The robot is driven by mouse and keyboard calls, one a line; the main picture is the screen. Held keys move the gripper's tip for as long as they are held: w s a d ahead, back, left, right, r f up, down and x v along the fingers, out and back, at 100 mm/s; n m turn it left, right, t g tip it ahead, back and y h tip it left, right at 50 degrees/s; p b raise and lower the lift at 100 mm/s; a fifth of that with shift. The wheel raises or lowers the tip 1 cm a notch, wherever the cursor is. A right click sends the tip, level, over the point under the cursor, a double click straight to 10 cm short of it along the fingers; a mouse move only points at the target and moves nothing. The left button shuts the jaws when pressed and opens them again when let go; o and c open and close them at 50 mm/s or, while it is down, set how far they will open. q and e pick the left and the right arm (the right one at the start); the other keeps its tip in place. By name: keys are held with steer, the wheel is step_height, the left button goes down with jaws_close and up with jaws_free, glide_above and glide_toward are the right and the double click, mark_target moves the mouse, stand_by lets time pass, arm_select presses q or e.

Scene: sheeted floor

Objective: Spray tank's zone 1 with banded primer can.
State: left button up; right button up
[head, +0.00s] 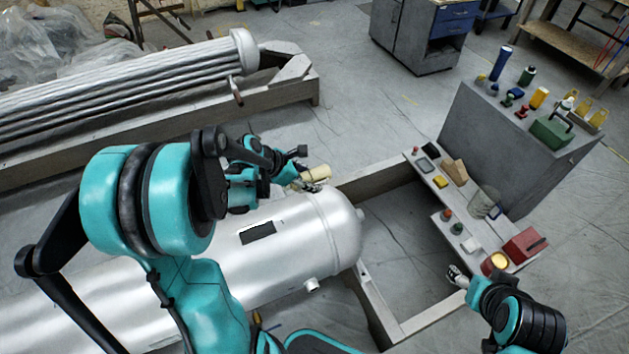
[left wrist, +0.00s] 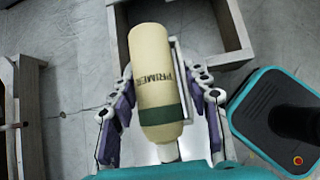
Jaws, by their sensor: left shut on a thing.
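The tank (head: 325,235) is a silver cylinder lying on its side in a pale frame, its rounded end to the right. A dark rectangular patch (head: 258,232) marks its upper side; I cannot read a zone number. My left gripper (head: 300,181) is above the tank's far side, shut on the cream primer can (head: 316,173). In the left wrist view the can (left wrist: 155,75) shows "PRIMER" lettering and a dark green band, with the gripper's fingers on both sides. My right gripper (head: 457,276) is near the low plank at lower right; its jaws are too small to judge.
A low bench (head: 490,230) at right holds small items, a clear jar and a red box (head: 524,244). A grey block (head: 500,145) behind it carries bottles and a green box (head: 551,131). A tube bundle (head: 130,85) lies at upper left. The central floor is clear.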

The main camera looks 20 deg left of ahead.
arm_select(q)
step_height(320, 180, down, 4)
steer(key=f+b, duration=0.1)
steer(key=b, duration=0.2)
steer(key=s+a+r, duration=0.1)
steer(key=s+a, duration=1.3)
steer(key=s, duration=0.2)
steer(key=shift+s+a, duration=0.15)
steer(key=shift+a, duration=0.05)
steer(key=shift+o, duration=0.7)
steer(key=c, duration=0.8)
steer(key=w+d, duration=0.4)
steer(key=w, duration=0.1)
steer(key=w+d, duration=0.5)
steer(key=w, duration=0.1)
steer(key=w+d+b, duration=0.1)
steer(key=w+d, duration=0.4)
steer(key=shift+w+d, duration=0.1)
steer(key=shift+w, duration=0.25)
steer(key=shift+c, duration=0.2)
steer(key=o, duration=0.8)
steer(key=shift+c, duration=0.4)
